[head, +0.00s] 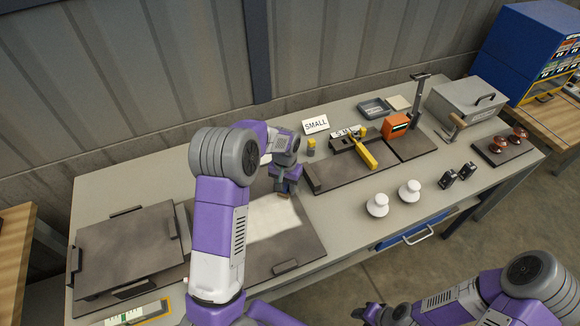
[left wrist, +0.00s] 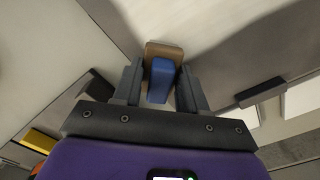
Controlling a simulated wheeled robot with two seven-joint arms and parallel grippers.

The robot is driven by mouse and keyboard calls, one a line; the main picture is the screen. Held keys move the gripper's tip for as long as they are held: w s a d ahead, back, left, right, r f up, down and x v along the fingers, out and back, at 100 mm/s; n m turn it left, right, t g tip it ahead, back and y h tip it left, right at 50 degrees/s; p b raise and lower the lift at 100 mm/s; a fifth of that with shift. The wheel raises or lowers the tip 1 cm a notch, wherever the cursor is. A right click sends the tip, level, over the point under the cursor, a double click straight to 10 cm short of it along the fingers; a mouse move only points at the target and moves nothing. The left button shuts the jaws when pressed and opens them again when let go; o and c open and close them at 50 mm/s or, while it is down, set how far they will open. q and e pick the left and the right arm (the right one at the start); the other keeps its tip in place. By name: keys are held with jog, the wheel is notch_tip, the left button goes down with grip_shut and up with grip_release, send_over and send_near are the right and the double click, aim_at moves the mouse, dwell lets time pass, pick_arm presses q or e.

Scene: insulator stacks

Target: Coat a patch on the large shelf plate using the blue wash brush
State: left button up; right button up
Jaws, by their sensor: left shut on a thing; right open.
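My left gripper (head: 287,186) is shut on the blue wash brush, above the far edge of a pale whitish patch (head: 268,217). The patch lies on a dark flat plate (head: 300,246) in the middle left of the bench. In the left wrist view the brush's blue handle (left wrist: 161,82) sits between the fingers, with a brown head (left wrist: 164,50) beyond it over a pale surface. Whether the brush touches the plate cannot be told. My left arm hides part of the plate. My right gripper (head: 372,313) is open and empty at the bottom edge, away from the bench.
Another dark plate (head: 125,247) with raised edge blocks lies at the left. A "SMALL" card (head: 316,124), a yellow-handled tool (head: 364,153), an orange block (head: 396,125) and two white insulators (head: 378,205) stand to the right. A grey metal box (head: 466,103) is farther right.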

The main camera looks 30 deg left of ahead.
pick_arm(q)
jog(key=shift+w+d+r, duration=0.15)
jog(key=shift+w+d, duration=0.05)
notch_tip(320, 180, up, 4)
jog(key=p, duration=0.2)
jog(key=shift+s+r+p, duration=0.1)
jog(key=shift+s+p, duration=0.05)
jog(key=shift+p, duration=0.25)
jog(key=shift+r+p, duration=0.55)
jog(key=shift+r, duration=0.15)
jog(key=shift+r+p, duration=0.8)
jog(key=shift+r, duration=0.4)
